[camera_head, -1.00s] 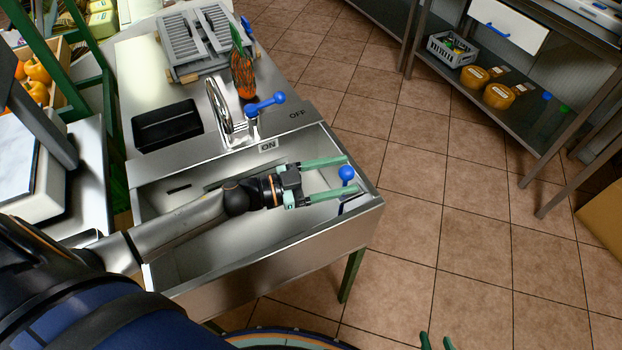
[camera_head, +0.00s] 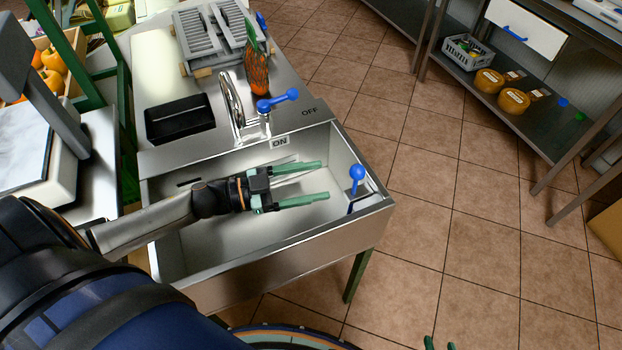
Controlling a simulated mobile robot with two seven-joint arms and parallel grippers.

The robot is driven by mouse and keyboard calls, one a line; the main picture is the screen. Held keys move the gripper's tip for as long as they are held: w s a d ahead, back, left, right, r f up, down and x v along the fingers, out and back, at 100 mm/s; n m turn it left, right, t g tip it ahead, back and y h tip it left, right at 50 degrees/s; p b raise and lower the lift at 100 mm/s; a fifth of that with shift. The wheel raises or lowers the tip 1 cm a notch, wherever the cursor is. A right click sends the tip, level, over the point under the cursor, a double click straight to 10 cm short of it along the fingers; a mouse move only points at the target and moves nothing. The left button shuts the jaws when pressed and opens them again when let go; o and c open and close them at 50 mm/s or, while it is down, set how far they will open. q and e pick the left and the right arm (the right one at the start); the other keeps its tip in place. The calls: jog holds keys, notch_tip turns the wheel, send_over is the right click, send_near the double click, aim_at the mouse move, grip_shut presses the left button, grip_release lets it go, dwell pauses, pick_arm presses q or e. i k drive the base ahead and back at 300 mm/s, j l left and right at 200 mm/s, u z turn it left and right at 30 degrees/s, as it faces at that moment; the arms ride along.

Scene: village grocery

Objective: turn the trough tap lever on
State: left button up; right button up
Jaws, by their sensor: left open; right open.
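The trough tap (camera_head: 233,108) stands on the back ledge of the steel trough (camera_head: 250,272). Its blue lever (camera_head: 278,100) points right, toward the OFF label (camera_head: 309,112); the ON label (camera_head: 280,141) is on the trough's near side of it. A second blue-knobbed lever (camera_head: 357,174) stands upright at the trough's right end. My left gripper (camera_head: 324,180) is open and empty over the basin, below the tap lever and left of the second knob, touching neither. Only the green fingertips of my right gripper (camera_head: 438,344) show at the bottom edge; they are apart.
A black tray (camera_head: 180,121), a grey crate (camera_head: 211,38) and an orange pineapple-like item (camera_head: 256,72) are on the counter behind the trough. A scale (camera_head: 38,150) is at left. Tiled floor (camera_head: 440,190) on the right is clear up to a shelf (camera_head: 530,115).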

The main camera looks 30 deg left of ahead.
aim_at(263, 106)
jog(key=i+l+u, duration=0.45)
jog(key=l, duration=0.15)
jog(key=i+l+u, duration=0.1)
jog(key=l+u, duration=0.15)
